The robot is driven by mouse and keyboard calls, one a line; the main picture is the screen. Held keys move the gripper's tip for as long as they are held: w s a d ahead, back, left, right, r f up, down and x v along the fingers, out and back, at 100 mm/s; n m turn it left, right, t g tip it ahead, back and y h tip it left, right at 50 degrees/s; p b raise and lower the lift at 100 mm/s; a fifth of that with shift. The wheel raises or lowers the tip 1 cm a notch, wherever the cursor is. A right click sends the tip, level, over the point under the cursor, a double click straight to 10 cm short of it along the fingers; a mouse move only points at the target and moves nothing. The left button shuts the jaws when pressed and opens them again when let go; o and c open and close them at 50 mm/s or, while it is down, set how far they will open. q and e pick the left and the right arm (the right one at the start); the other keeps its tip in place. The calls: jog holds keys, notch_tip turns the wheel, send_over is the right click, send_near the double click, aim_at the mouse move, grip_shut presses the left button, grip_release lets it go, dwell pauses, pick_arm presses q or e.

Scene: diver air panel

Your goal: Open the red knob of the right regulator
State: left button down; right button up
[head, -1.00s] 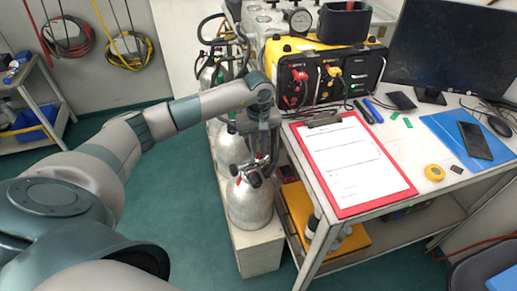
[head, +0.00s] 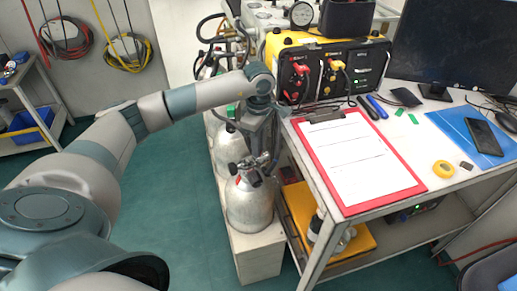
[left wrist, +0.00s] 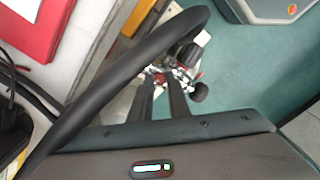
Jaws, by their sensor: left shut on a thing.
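A silver gas cylinder (head: 250,208) stands upright at the front of a row in the head view. A regulator with dark fittings (head: 256,168) sits on its top. My left gripper (head: 259,150) comes down onto this regulator from above. In the left wrist view, its two dark fingers (left wrist: 160,88) reach to the regulator, with a small red knob (left wrist: 159,78) at their tips. The gripper is shut on this knob, which is mostly hidden in the head view. A black round part (left wrist: 200,91) shows beside the fingers. My right gripper is out of view.
A table with a red clipboard (head: 419,188) stands right of the cylinder. A yellow-cased panel (head: 292,42) stands behind it. More cylinders (head: 214,122) stand behind the front one. A black hose (left wrist: 110,70) crosses the left wrist view. Green floor is open at the left.

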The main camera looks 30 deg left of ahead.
pick_arm(q)
jog(key=n+b, duration=0.1)
jog(key=n, duration=0.2)
jog(key=shift+n, duration=0.4)
jog(key=n+b, duration=0.1)
jog(key=n, duration=0.2)
jog(key=shift+n, duration=0.3)
jog(key=n, duration=0.3)
jog(key=shift+n, duration=0.9)
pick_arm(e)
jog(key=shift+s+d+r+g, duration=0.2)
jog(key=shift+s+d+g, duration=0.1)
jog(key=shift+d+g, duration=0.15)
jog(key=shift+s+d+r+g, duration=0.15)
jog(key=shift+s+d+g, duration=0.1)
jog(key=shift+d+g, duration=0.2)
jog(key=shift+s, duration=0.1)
pick_arm(q)
jog(key=c, duration=1.7)
grip_release()
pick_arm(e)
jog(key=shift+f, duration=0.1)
pick_arm(q)
jog(key=shift+o, duration=0.2)
